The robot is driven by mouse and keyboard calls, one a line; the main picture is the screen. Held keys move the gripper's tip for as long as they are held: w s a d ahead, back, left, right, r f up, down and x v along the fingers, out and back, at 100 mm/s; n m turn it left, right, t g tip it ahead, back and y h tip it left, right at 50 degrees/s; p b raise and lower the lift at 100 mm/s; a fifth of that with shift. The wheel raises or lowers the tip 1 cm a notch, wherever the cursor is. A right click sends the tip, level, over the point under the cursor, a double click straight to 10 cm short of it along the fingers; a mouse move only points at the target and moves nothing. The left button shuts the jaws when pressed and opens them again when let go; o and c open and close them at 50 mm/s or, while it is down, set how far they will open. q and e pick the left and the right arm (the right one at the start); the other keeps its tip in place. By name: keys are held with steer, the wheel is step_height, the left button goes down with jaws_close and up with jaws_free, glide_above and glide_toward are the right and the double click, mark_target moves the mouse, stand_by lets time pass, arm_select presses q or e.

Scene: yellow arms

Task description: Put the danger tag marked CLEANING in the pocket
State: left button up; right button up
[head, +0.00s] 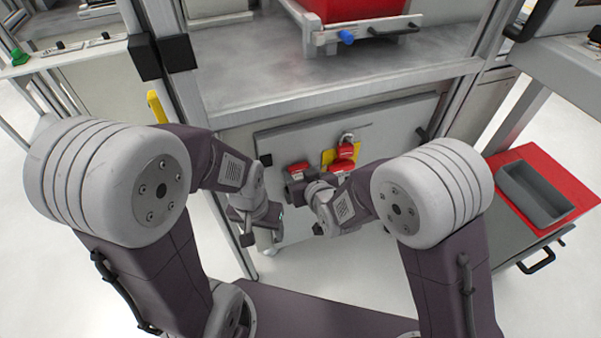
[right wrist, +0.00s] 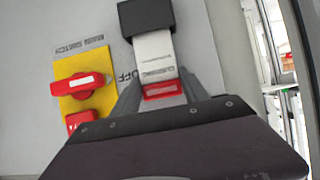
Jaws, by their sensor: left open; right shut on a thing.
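My right gripper (right wrist: 163,92) is shut on a danger tag (right wrist: 156,52), white with a red band at the fingers. Small print on the white part is too blurred to read. The tag's far end meets the edge of a black pocket (right wrist: 146,16) on the grey panel; I cannot tell whether that end is inside or only against it. In the head view my right gripper (head: 297,178) is at the panel, left of the yellow switch plate, with red (head: 298,167) showing beside it. My left gripper (head: 264,240) is open and empty, lower and to the left.
The main switch has a red handle (right wrist: 82,85) on a yellow plate (right wrist: 103,101). A padlock (head: 347,138) hangs at it in the head view. A red tray (head: 355,8) sits on the bench above. A grey bin (head: 535,194) stands on a red mat (head: 575,190) at right.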

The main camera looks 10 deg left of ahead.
step_height(320, 180, down, 4)
steer(key=shift+r+b, duration=0.25)
steer(key=shift+b, duration=1)
steer(key=o, duration=1.4)
steer(key=b+v, duration=0.4)
steer(key=v, duration=0.5)
